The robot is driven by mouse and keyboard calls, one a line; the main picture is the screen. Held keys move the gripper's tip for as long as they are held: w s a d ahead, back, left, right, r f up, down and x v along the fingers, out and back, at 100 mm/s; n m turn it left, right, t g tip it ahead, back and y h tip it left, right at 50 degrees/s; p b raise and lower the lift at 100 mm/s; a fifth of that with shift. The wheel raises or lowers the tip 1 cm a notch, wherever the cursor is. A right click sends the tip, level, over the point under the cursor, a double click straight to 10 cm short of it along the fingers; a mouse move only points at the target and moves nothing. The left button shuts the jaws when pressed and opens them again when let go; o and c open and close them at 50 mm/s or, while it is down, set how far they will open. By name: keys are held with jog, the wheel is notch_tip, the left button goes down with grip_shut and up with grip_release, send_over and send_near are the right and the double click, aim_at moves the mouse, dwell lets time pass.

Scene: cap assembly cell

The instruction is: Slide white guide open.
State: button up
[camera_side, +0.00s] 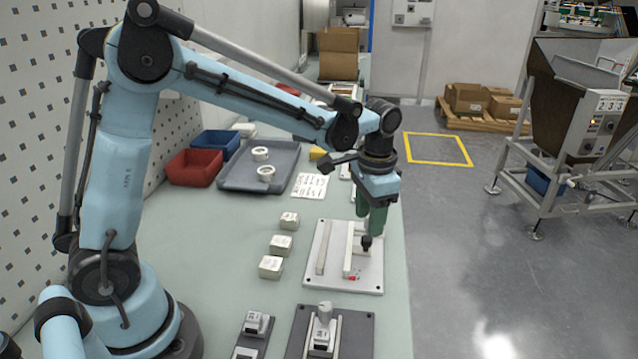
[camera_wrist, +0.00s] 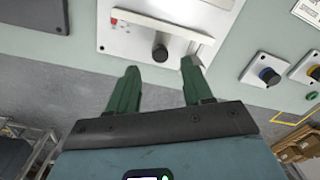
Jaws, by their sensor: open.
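The white guide (camera_side: 348,250) is a narrow upright bar on a pale mounting plate (camera_side: 372,279) near the table's right edge. In the wrist view the guide (camera_wrist: 165,27) runs across the plate (camera_wrist: 112,42). A black knob (camera_side: 366,243) sits beside the guide; it also shows in the wrist view (camera_wrist: 160,53). My gripper (camera_side: 370,222) points down above the knob with green fingers. In the wrist view my gripper (camera_wrist: 160,66) is open, one finger to each side of the knob. The fingers seem apart from the knob; contact cannot be told.
A second bar (camera_side: 322,247) stands left on the plate. Several white blocks (camera_side: 271,267) lie to its left. A dark fixture (camera_side: 362,333) stands in front. A grey tray (camera_side: 236,180) and a red bin (camera_side: 194,167) are farther back. Blue (camera_wrist: 268,76) and yellow knobs show right in the wrist view.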

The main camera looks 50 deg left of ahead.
aim_at(367, 238)
jog(key=shift+a+f, duration=0.1)
jog(key=shift+f, duration=2.45)
grip_shut()
jog(key=shift+w, duration=0.1)
